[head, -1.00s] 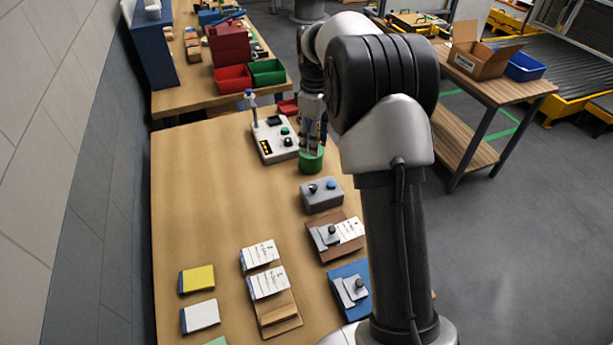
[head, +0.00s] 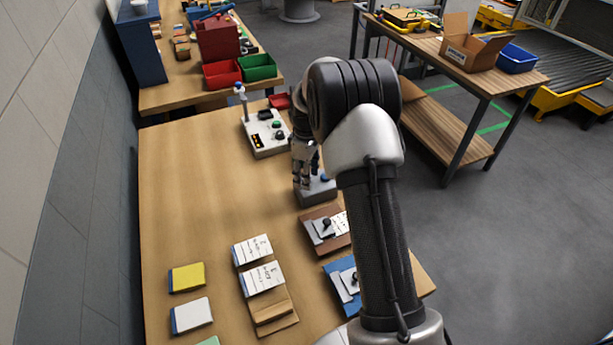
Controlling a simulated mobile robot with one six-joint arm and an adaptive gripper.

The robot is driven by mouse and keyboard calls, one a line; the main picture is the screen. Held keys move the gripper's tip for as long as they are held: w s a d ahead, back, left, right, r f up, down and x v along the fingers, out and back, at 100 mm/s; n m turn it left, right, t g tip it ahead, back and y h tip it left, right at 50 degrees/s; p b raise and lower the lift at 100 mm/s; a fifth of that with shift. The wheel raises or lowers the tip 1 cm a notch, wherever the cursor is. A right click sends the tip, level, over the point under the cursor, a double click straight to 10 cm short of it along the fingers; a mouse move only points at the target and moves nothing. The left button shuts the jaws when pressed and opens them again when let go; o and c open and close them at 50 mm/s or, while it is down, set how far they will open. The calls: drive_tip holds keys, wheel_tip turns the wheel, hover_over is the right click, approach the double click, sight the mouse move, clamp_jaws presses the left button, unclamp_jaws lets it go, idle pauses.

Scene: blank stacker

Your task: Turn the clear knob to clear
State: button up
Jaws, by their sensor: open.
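A small grey box (head: 312,200) sits on the table, with a blue button (head: 325,178) showing on its right. My gripper (head: 304,184) is open and points down over the left part of this box, hiding the dark knob there. I cannot tell whether the fingers touch the knob. No label reading "clear" is legible. A white console (head: 265,149) with a green button (head: 276,123), a black knob (head: 279,136) and a lit amber display (head: 257,141) stands farther back.
A brown clipboard (head: 315,240) and a blue clipboard (head: 338,268) lie in front of the box, near my arm. Cards and pads (head: 187,277) lie at the front left. The table's middle left (head: 195,190) is clear.

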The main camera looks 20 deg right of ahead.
drive_tip(key=shift+f, duration=0.2)
drive_tip(key=shift+c, duration=0.2)
clamp_jaws()
